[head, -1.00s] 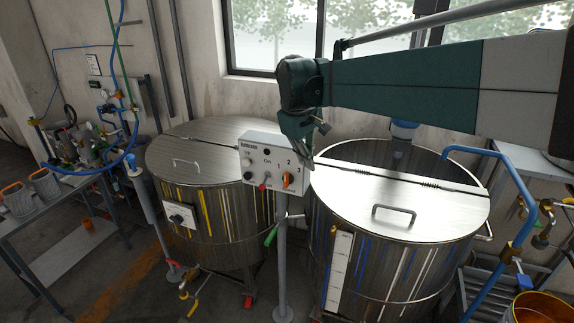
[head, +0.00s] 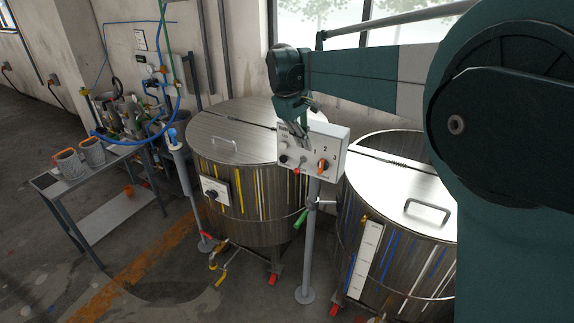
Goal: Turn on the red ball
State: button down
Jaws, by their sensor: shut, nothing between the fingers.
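A white control box (head: 333,151) stands on a grey post between the two steel tanks. It carries an orange selector knob (head: 322,166) by the numbers, a small red knob (head: 297,171) low on its face and a dark knob (head: 284,159) at its left. My gripper (head: 302,145) is shut and empty, in front of the box's upper left part and hiding some of its labels. I cannot tell whether it touches the box. No separate red ball shows clearly; small red handles show low by the tanks, such as one (head: 206,235) near a pipe.
The left steel tank (head: 240,125) and right steel tank (head: 400,185) flank the post. A green handle (head: 301,218) sticks out beside it. A metal table (head: 100,178) with grey pots stands at the left. My arm covers the upper right.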

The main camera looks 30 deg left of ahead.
aim_at(299, 167)
jog(key=a+f+n+h+p, duration=0.1)
jog(key=a+f, duration=0.2)
jog(key=a, duration=0.3)
jog(key=s+a+f+n+p, duration=0.1)
jog(key=a+f+p, duration=0.1)
jog(key=a, duration=0.5)
jog(key=shift+a+f+h, duration=0.25)
jog(key=shift+f+h, duration=0.15)
jog(key=shift+f, duration=0.3)
jog(key=shift+s, duration=0.1)
jog(key=shift+w+d+f+p, duration=0.2)
jog(key=shift+w+d+f, duration=0.15)
jog(key=shift+d+f, duration=0.75)
jog(key=shift+w+d+f+p, duration=0.25)
jog(key=shift+w+d+f, duration=0.1)
jog(key=shift+d+f, duration=0.75)
jog(key=shift+w+d+f+p, duration=0.2)
jog(key=shift+w+d+f, duration=0.15)
jog(key=shift+d+f, duration=0.75)
jog(key=shift+a+f, duration=0.15)
jog(key=shift+a, duration=0.1)
